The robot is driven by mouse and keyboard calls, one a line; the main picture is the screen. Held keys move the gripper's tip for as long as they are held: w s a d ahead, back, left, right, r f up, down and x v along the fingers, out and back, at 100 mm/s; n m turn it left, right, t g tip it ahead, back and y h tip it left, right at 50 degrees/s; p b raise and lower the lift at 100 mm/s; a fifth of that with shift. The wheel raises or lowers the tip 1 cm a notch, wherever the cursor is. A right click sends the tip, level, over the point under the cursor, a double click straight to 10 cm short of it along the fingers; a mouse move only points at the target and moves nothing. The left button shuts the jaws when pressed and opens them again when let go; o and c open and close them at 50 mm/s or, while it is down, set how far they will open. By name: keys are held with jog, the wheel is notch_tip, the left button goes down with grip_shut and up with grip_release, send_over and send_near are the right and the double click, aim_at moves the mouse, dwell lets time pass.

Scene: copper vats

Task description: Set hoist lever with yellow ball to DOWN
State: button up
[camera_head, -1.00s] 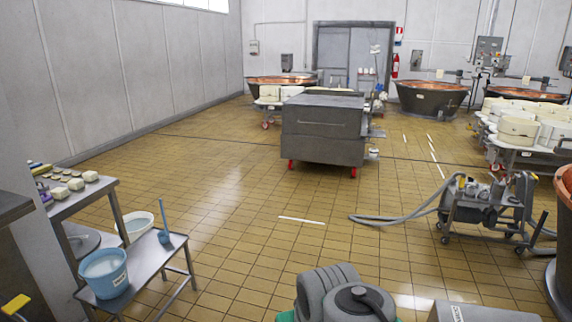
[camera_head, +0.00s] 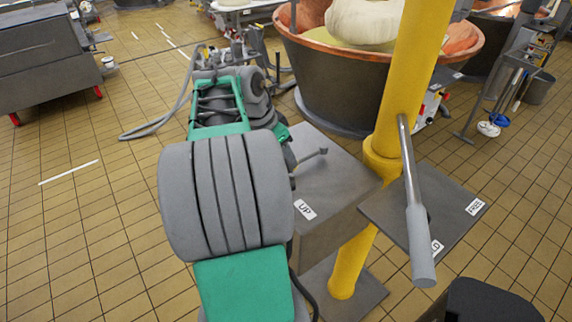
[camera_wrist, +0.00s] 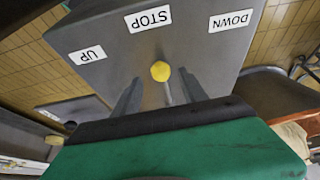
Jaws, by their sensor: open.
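In the wrist view the yellow ball (camera_wrist: 160,71) tops a thin grey lever stem (camera_wrist: 168,93). It shows in front of a grey hoist box (camera_wrist: 188,47) with labels UP (camera_wrist: 87,55), STOP (camera_wrist: 148,20) and DOWN (camera_wrist: 230,20). The ball appears nearest the STOP label. My gripper (camera_wrist: 161,80) is open, its two fingers on either side of the ball and stem; contact cannot be told. The lever's base is hidden. In the head view the box (camera_head: 338,185) shows its UP label (camera_head: 305,210); my arm hides the ball.
A yellow post (camera_head: 402,85) stands right of the box, with a grey-handled lever (camera_head: 420,245) over a plate (camera_head: 455,222) labelled FREE and another partly covered label. A copper vat (camera_head: 320,85) stands behind. Tiled floor (camera_head: 90,220) is open at left.

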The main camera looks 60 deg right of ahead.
aim_at(302, 159)
jog(key=x, duration=0.4)
jog(key=shift+f, duration=0.15)
jog(key=shift+c, duration=0.5)
grip_shut()
dwell(0.7)
